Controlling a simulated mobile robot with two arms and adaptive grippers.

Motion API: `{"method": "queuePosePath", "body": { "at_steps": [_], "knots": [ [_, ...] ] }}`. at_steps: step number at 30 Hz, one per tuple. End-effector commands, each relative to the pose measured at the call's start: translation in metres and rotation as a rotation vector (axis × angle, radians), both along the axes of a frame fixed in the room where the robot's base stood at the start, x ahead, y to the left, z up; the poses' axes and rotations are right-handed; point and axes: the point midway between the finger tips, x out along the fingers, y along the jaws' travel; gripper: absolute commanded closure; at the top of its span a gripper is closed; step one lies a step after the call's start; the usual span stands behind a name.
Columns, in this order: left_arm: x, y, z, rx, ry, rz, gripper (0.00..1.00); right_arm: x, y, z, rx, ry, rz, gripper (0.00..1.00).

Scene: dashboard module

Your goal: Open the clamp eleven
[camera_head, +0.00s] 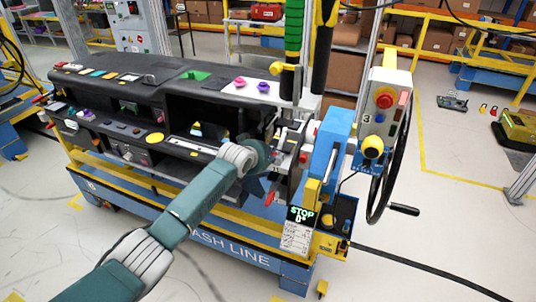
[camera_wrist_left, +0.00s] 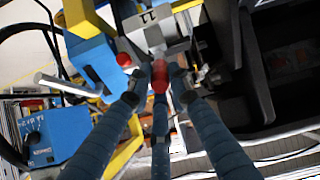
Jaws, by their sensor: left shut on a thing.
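In the left wrist view, clamp eleven (camera_wrist_left: 150,32) is a grey metal piece marked "11", with a red-tipped handle (camera_wrist_left: 160,76) pointing toward me. The three teal fingers of my left gripper (camera_wrist_left: 158,92) are closed around this red tip. In the head view, my left arm reaches in from the lower left and my left gripper (camera_head: 268,158) is at the right end of the dashboard module (camera_head: 165,80). Its fingers and the clamp are mostly hidden there. My right gripper is in neither view.
A grey control box (camera_head: 384,105) and a black handwheel (camera_head: 398,150) are further right. Green and black hanging tools (camera_head: 294,40) are above. Open floor lies in front.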

Motion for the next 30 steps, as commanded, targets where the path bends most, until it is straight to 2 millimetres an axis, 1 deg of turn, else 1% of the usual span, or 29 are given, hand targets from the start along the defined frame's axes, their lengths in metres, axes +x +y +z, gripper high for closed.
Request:
{"method": "queuePosePath", "body": {
  "at_steps": [1,15,16,18,30],
  "knots": [
    [0.0024,-0.0007,0.0058,0.0,0.0,0.0,1.0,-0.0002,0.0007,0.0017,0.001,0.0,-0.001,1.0],
    [0.0037,-0.0007,0.007,0.003,0.009,0.0,1.0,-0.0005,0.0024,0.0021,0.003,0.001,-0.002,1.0],
    [0.0037,-0.0007,0.007,0.003,0.009,0.0,0.75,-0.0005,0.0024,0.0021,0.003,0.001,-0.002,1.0],
    [0.0035,-0.0007,0.0067,0.003,0.01,0.0,0.62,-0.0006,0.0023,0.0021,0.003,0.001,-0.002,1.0],
    [-0.0003,0.0004,0.0053,0.005,0.015,0.0,0.62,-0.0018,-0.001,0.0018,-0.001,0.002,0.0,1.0]
  ]
}}
